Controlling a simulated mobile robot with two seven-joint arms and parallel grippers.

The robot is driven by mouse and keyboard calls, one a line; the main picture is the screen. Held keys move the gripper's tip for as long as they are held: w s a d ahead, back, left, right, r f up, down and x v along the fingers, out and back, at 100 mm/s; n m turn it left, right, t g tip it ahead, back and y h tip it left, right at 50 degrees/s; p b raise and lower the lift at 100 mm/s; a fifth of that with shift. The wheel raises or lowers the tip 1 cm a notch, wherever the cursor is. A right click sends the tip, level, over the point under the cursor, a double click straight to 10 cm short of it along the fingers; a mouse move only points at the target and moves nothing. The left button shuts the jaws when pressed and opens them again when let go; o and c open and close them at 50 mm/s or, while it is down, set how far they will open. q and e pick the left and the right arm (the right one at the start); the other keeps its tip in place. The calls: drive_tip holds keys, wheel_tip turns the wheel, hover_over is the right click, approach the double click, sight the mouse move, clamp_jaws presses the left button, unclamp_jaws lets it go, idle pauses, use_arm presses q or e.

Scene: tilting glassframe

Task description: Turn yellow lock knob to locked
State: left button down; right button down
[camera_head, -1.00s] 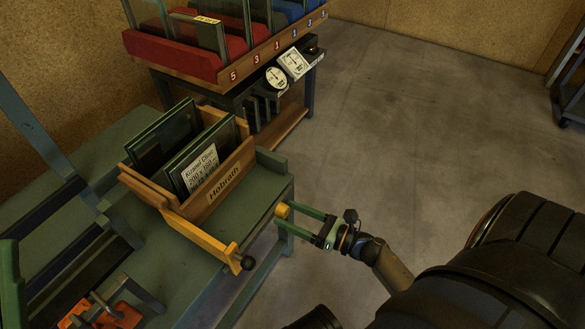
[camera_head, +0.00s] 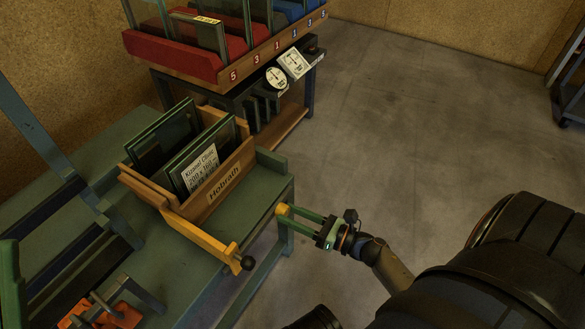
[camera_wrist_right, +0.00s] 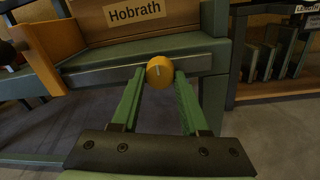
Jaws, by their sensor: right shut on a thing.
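The yellow lock knob (camera_head: 283,211) is on the right edge of the green bench frame (camera_head: 262,226). In the right wrist view the knob (camera_wrist_right: 160,72) is round, with a short pale mark on its face near its left side. My right gripper (camera_head: 288,212) reaches in from the right, and its green fingers are shut on the knob. The fingertips show on both sides of the knob in the wrist view (camera_wrist_right: 160,80). My left gripper does not show.
A wooden box labelled Hobrath (camera_head: 230,178) with glass panes stands on the bench. A yellow bar with a black ball (camera_head: 215,245) lies along its front. A red rack (camera_head: 170,55) is at the back. Open floor (camera_head: 420,120) lies to the right.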

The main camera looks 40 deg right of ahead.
drive_tip(key=shift+m, duration=0.3)
drive_tip(key=m+p, duration=0.1)
drive_tip(key=m, duration=0.4)
drive_tip(key=shift+m, duration=0.3)
drive_tip(key=m+p, duration=0.1)
drive_tip(key=m, duration=0.5)
drive_tip(key=shift+s+a+m+t+p, duration=0.1)
drive_tip(key=shift+m+t+p, duration=0.2)
drive_tip(key=shift+t+p, duration=0.1)
drive_tip(key=m+p, duration=0.2)
drive_tip(key=m, duration=0.4)
drive_tip(key=shift+m+h, duration=0.4)
use_arm(q)
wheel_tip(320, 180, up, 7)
drive_tip(key=p, duration=0.1)
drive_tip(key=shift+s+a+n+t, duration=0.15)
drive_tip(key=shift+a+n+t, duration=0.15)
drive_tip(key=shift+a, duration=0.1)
use_arm(e)
drive_tip(key=m, duration=0.5)
drive_tip(key=shift+m, duration=0.3)
drive_tip(key=shift+c, duration=2.1)
unclamp_jaws()
